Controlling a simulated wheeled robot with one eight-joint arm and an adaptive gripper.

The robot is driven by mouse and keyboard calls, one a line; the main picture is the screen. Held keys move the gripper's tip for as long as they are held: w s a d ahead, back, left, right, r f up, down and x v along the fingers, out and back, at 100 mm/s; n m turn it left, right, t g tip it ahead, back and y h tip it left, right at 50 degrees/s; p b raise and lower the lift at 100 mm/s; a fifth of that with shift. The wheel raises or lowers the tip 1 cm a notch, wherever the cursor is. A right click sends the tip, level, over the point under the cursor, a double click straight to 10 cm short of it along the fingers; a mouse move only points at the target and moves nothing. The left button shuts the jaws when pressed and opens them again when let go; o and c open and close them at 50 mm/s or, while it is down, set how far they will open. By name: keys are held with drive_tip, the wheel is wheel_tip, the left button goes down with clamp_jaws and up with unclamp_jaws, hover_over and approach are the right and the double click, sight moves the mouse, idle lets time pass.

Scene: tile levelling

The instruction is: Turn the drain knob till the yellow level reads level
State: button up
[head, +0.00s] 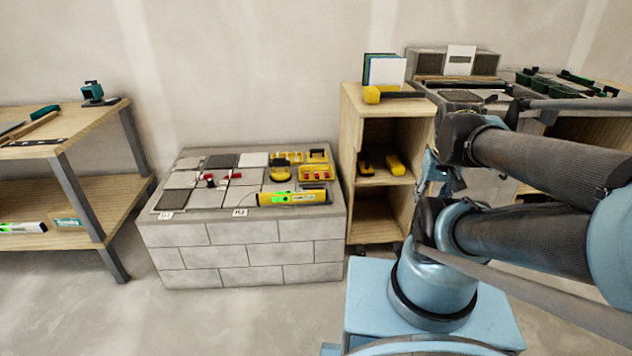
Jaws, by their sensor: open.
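A yellow level (293,198) lies along the front right of the tiled block top, with a bright green patch near its left end; its reading is too small to make out. Small red and black parts (210,181) sit among the tiles, with another red piece (236,175) to their right. I cannot tell which part is the drain knob. My arm is folded at the right, and my gripper (447,186) seems to hang below its wrist in front of the wooden cabinet, well right of the level. Its open fingers are small and partly hidden, and nothing shows held.
The grey block (240,255) bears tiles, white labels and a yellow tray with red pieces (317,173). A wooden cabinet (375,217) stands right of it. Floor is clear in front.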

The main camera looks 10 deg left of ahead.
idle(0.7)
drive_tip(key=shift+s+r, duration=0.15)
drive_tip(key=shift+s, duration=0.05)
drive_tip(key=shift+c, duration=0.6)
drive_tip(key=w+a+r+n, duration=0.45)
drive_tip(key=w+r, duration=0.25)
drive_tip(key=w, duration=0.5)
drive_tip(key=w+a+n+g, duration=0.1)
drive_tip(key=w+a+n, duration=0.3)
drive_tip(key=w+a, duration=0.75)
drive_tip(key=w+a+f+n, duration=0.4)
drive_tip(key=w+a+f, duration=0.4)
drive_tip(key=w+a, duration=0.25)
drive_tip(key=w+a+f+n+g, duration=0.1)
drive_tip(key=w+a+f+n, duration=0.3)
drive_tip(key=a+f, duration=0.8)
drive_tip(key=shift+m, duration=0.45)
drive_tip(key=f, duration=0.5)
drive_tip(key=w+f, duration=0.1)
drive_tip(key=f, duration=1)
drive_tip(key=shift+w+d+f, duration=0.2)
drive_tip(key=shift+f, duration=0.15)
